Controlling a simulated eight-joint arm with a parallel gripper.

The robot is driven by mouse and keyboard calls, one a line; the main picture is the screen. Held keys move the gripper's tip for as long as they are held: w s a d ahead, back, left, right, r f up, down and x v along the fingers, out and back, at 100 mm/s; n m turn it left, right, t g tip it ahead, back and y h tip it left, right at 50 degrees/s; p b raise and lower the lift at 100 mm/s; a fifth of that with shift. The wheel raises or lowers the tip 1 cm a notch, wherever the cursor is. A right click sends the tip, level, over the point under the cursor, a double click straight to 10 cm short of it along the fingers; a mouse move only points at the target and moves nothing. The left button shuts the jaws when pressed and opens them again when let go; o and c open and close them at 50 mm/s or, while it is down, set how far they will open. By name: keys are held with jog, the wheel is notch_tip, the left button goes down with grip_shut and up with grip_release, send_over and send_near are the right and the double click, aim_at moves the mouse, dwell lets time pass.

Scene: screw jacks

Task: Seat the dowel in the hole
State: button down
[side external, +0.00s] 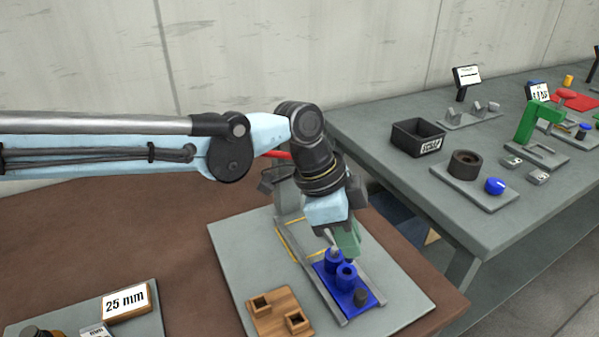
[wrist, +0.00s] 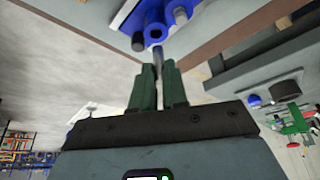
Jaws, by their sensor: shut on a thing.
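My gripper (side external: 348,246) has green fingers and hangs just above the blue fixture (side external: 368,301) in the side view. In the wrist view, my gripper (wrist: 159,72) is shut on a thin grey dowel (wrist: 158,58) that sticks out past the fingertips. A blue boss with a round hole (wrist: 155,31) lies close beyond the dowel's end. The same boss (side external: 346,276) stands in the middle of the fixture, its hole open and empty in the side view. The dowel is hard to make out there. I cannot tell whether its end touches the boss.
A second blue boss with a pale top (side external: 333,259) and a dark grey peg (side external: 361,297) flank the holed boss. Metal rails run beside the fixture. A wooden block with square sockets (side external: 280,311) is at left. A grey bench (side external: 455,205) with other parts stands at right.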

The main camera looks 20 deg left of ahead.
jog(key=shift+f, duration=1.95)
jog(key=shift+f, duration=0.1)
jog(key=c, duration=1.1)
grip_release()
jog(key=shift+c, duration=0.2)
jog(key=v, duration=1.2)
